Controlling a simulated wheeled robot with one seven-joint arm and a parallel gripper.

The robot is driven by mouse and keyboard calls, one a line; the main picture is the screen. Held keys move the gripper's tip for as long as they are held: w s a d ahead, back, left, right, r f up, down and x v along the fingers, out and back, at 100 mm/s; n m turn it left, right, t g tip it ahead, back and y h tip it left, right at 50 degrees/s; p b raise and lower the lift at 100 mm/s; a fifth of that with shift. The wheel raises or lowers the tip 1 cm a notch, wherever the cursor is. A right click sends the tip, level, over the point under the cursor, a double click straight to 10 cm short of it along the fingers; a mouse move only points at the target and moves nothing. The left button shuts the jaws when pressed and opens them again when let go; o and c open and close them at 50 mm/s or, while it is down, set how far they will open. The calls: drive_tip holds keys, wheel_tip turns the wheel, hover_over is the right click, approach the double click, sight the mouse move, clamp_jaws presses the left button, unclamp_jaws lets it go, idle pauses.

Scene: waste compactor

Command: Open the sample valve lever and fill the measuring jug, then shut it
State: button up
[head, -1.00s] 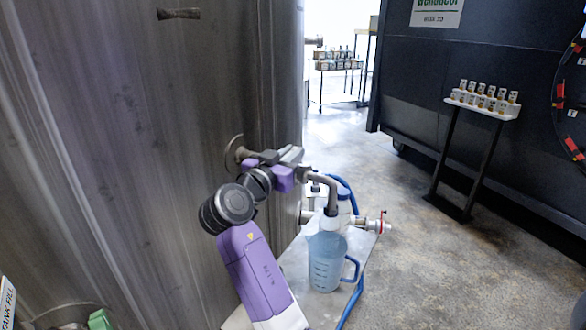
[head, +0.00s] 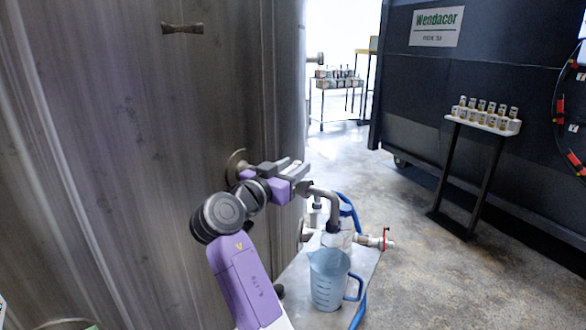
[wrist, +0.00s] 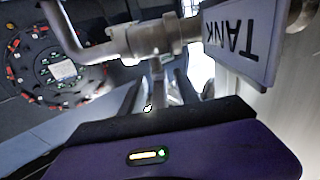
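The clear blue-tinted measuring jug (head: 327,284) stands upright on the metal shelf, its blue handle to the right. I cannot make out its liquid level. The bent outlet pipe (head: 329,200) from the tank ends over the jug's mouth. My gripper (head: 297,170) is beside the pipe's tank end, its grey fingers spread slightly apart. In the wrist view, the valve body (wrist: 150,40) is just ahead, and its lever stem (wrist: 158,76) stands between my fingers (wrist: 160,92). They look apart from it. The lever's far end is hidden.
The big steel tank (head: 130,150) fills the left side. A white TANK sign (wrist: 243,38) hangs close beside the valve. Open floor (head: 430,285) lies right, with a sample stand (head: 482,122) beyond.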

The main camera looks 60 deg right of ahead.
drive_tip(key=a+b, duration=0.1)
drive_tip(key=a, duration=0.6)
drive_tip(key=shift+a, duration=0.4)
idle(0.9)
